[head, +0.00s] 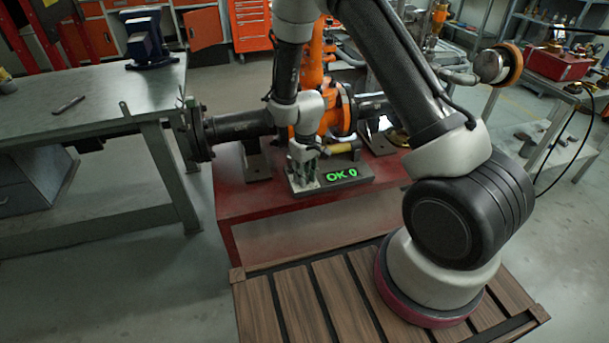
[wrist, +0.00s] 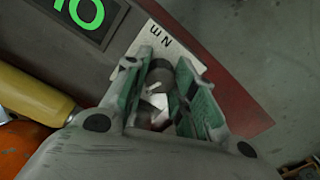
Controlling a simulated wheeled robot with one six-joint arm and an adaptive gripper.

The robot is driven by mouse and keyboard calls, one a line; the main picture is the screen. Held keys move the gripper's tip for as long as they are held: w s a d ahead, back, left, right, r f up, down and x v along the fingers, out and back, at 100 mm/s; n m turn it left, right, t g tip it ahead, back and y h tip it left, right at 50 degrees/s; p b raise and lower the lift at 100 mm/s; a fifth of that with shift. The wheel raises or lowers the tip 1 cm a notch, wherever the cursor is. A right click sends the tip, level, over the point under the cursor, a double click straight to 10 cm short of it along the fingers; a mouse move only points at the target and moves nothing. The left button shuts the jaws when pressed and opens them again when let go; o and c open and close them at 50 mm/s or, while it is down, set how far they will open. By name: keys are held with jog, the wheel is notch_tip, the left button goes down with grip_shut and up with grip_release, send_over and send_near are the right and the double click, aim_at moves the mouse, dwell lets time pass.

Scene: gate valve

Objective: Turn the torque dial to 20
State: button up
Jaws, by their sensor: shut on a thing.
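The torque dial is a small dark knob (wrist: 159,75) on a pale plate (wrist: 137,48) with black letters in the wrist view. My gripper's two green fingers (wrist: 160,82) stand on either side of the knob and are shut on it. In the head view my gripper (head: 304,172) points down at the left end of a grey box, and it hides the dial there. The box's display (head: 341,174) reads "OK 0" in green. Part of that display (wrist: 85,12) shows at the top left of the wrist view. No dial scale can be read.
The grey box sits on a red stand (head: 240,200) below a dark pipe (head: 240,126) and an orange valve (head: 333,110). A yellow cylindrical handle (head: 341,147) lies just behind the box. A workbench (head: 60,110) stands at the left; wooden slats (head: 300,300) lie in front.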

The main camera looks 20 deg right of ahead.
aim_at(306, 175)
jog(key=shift+m, duration=0.4)
jog(key=o, duration=1)
jog(key=shift+o, duration=0.2)
jog(key=shift+r, duration=0.15)
notch_tip(306, 175, up, 12)
jog(key=shift+d, duration=0.15)
